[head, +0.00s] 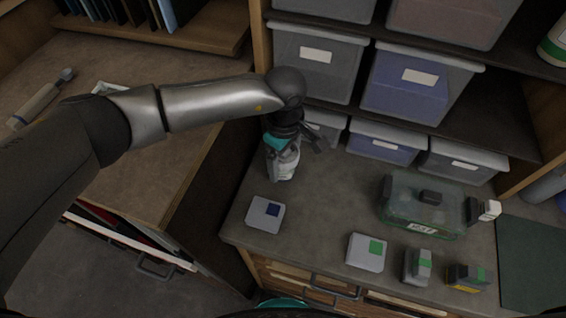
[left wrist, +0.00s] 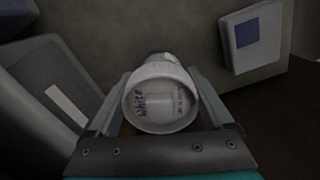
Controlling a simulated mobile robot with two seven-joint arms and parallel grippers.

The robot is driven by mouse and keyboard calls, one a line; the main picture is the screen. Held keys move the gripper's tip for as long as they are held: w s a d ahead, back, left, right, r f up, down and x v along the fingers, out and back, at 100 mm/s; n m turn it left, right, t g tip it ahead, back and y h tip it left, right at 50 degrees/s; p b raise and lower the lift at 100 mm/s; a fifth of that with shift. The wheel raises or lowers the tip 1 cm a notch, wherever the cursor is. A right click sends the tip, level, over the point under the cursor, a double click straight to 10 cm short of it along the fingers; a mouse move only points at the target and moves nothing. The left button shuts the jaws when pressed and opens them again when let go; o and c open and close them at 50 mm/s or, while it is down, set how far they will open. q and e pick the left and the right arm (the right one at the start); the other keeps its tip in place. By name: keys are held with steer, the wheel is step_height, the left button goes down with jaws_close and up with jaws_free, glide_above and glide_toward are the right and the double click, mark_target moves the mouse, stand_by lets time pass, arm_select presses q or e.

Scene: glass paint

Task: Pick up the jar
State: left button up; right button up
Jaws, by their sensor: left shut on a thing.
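The jar (head: 283,165) is a small white and clear container at the back left of the counter, in front of the storage bins. In the left wrist view its round white lid (left wrist: 160,97) faces the camera and bears the handwritten word "White". My left gripper (head: 286,144) comes down on the jar from above. Its two fingers (left wrist: 164,100) are on either side of the jar, shut on it. Whether the jar's base touches the counter is hard to tell. My right gripper is not in view.
A grey box with a blue square (head: 265,214) lies in front of the jar. Lidded bins (head: 383,142) line the back. A lower wooden bench (head: 150,170) is at left.

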arm_select(q)
steer(key=shift+c, duration=1.2)
steer(key=shift+r, duration=0.1)
step_height(320, 180, up, 20)
steer(key=b, duration=0.2)
